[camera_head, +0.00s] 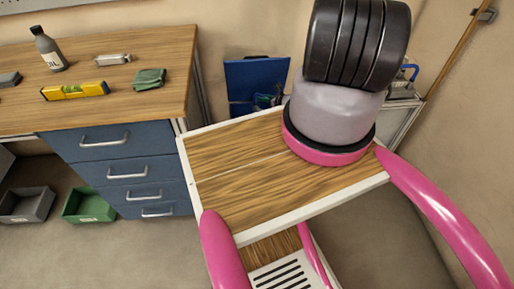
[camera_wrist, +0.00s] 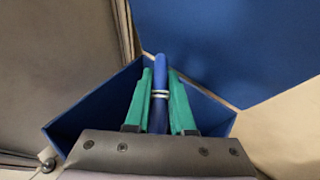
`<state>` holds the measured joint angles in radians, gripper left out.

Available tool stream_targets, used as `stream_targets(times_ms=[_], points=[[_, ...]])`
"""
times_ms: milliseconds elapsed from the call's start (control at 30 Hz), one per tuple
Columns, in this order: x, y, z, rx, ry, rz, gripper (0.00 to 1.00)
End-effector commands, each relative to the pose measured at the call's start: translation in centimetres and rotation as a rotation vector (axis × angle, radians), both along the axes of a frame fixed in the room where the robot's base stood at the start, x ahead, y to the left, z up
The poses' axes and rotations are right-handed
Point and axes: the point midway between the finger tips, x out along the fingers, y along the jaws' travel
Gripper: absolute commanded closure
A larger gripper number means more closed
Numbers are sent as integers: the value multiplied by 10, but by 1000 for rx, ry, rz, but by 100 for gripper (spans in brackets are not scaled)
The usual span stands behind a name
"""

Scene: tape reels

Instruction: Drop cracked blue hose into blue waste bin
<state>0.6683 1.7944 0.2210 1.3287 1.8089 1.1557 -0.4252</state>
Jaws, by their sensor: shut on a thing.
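In the wrist view my gripper (camera_wrist: 160,76) has its green fingers shut on a blue hose (camera_wrist: 159,112). The hose is a short, straight piece with a silver band around it, and its far end sticks out a little past the fingertips. The blue waste bin (camera_wrist: 85,110) shows behind the fingers, its walls meeting in a corner; the hose is in front of its opening. I cannot tell how far the fingers reach inside. In the head view small blue and green shapes show low in front of a blue panel (camera_head: 250,78); my arm hides part of that area.
A workbench (camera_head: 150,55) stands at the left with blue drawers. Grey (camera_head: 27,204) and green (camera_head: 89,205) bins are on the floor. A wood-topped surface (camera_head: 225,160) lies below my arm.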

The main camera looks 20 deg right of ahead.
Motion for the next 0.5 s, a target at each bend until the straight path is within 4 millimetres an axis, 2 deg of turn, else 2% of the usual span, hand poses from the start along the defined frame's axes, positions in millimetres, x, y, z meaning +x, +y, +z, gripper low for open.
stream_targets(times_ms=[200,500], points=[[0,0,-16,1,-1,1,100],[0,0,-19,0,-1,1,100]])
